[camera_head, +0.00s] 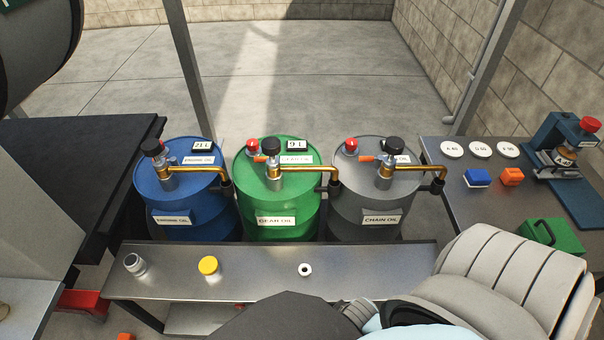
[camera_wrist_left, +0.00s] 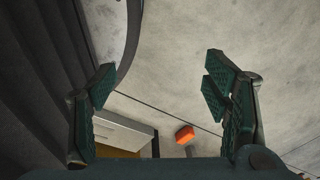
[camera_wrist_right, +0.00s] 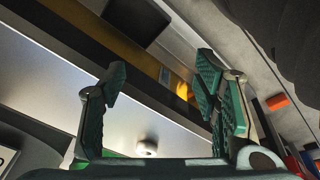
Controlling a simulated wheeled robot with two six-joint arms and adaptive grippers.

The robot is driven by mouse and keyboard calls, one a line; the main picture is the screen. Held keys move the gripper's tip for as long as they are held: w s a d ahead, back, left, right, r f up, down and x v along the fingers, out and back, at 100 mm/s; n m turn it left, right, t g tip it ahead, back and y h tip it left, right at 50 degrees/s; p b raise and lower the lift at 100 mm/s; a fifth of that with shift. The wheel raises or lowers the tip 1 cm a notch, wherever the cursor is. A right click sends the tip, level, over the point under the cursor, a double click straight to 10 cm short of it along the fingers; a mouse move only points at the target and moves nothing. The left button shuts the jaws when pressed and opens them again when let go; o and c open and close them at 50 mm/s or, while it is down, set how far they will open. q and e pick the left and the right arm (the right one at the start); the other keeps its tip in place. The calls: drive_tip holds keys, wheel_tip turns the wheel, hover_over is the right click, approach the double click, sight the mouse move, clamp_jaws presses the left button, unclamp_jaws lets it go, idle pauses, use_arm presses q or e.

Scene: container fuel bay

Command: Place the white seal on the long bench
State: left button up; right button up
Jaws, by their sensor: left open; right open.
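The white seal (camera_head: 305,269) is a small white ring with a dark hole, lying flat on the long metal bench (camera_head: 365,260) in front of the drums. A small round white thing that looks like the seal shows in the right wrist view (camera_wrist_right: 147,148), low between the finger bases. My right gripper (camera_wrist_right: 162,68) is open and empty, apart from it. My left gripper (camera_wrist_left: 158,72) is open and empty over the floor. In the head view I cannot make out either gripper's fingers; my right arm covers the bench's right front.
A grey cap (camera_head: 135,264) and a yellow cap (camera_head: 208,265) stand on the bench's left half. Blue (camera_head: 188,205), green (camera_head: 285,190) and grey (camera_head: 368,195) drums with brass taps stand behind. The right table (camera_head: 480,188) holds white discs, blocks, a green box and a press.

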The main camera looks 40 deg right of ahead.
wheel_tip(320, 180, up, 4)
drive_tip(key=w, duration=0.1)
wheel_tip(320, 180, up, 11)
drive_tip(key=n+g+y, duration=0.1)
drive_tip(key=n+y, duration=0.1)
drive_tip(key=n, duration=0.8)
hover_over(305, 269)
drive_tip(key=s, duration=0.1)
drive_tip(key=shift+g, duration=0.3)
drive_tip(key=f+b, duration=0.2)
drive_tip(key=f, duration=0.2)
drive_tip(key=f+b, duration=0.3)
drive_tip(key=f, duration=0.2)
drive_tip(key=f+b, duration=0.2)
drive_tip(key=f, duration=0.3)
drive_tip(key=shift+w+b, duration=0.3)
drive_tip(key=shift+w, duration=0.1)
drive_tip(key=shift+c, duration=0.8)
use_arm(q)
wheel_tip(305, 269, down, 7)
drive_tip(key=a, duration=0.1)
drive_tip(key=shift+w, duration=0.35)
use_arm(e)
drive_tip(key=c, duration=0.8)
use_arm(q)
drive_tip(key=shift+d+f, duration=0.1)
drive_tip(key=shift+d, duration=0.05)
use_arm(e)
drive_tip(key=shift+r, duration=0.1)
drive_tip(key=shift+c, duration=0.2)
